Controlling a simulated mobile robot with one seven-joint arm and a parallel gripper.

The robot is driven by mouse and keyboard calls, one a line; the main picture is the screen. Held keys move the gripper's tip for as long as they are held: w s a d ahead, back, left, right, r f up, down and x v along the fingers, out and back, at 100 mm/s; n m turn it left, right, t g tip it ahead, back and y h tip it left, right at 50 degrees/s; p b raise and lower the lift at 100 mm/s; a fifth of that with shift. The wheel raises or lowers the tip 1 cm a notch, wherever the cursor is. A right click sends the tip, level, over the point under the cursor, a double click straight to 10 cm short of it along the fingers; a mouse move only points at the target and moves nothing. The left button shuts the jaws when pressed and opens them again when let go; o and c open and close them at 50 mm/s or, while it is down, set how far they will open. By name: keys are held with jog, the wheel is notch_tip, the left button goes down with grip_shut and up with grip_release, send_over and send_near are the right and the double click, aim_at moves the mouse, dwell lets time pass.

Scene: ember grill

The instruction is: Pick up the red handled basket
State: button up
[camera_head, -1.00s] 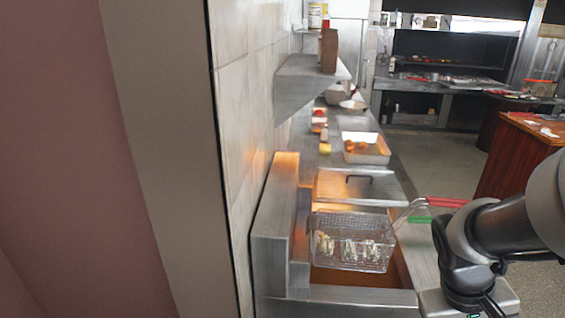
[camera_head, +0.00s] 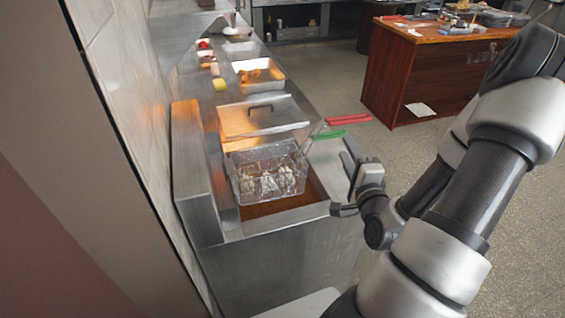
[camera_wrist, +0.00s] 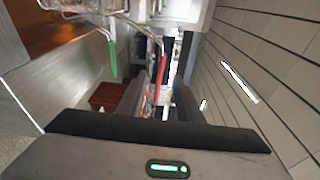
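A wire fryer basket (camera_head: 266,172) with pale food in it sits over the fryer well in the head view. A red handle (camera_head: 350,119) and a green handle (camera_head: 329,135) stick out to the right, close together; I cannot tell whether they belong to one basket or two. My gripper (camera_head: 341,187) is open and empty, below and apart from the handles, beside the fryer's right edge. The wrist view shows the red handle (camera_wrist: 162,66), the green handle (camera_wrist: 112,57) and part of the basket wire (camera_wrist: 88,6) ahead of my gripper.
The fryer well (camera_head: 285,204) has a metal rim. A metal lid (camera_head: 262,116) lies behind the basket. A tray with food (camera_head: 258,76) is farther back. A tiled wall (camera_head: 130,90) bounds the left. A wooden counter (camera_head: 425,72) stands at right; the floor between is open.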

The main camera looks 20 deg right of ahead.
aim_at(335, 125)
jog(key=b+x, duration=0.6)
jog(key=x, duration=0.5)
jog(key=shift+r+b, duration=0.15)
jog(key=shift+b, duration=0.15)
jog(key=x, duration=0.6)
jog(key=shift+d+p, duration=0.4)
jog(key=shift+p, duration=0.05)
jog(key=shift+r, duration=0.1)
grip_shut()
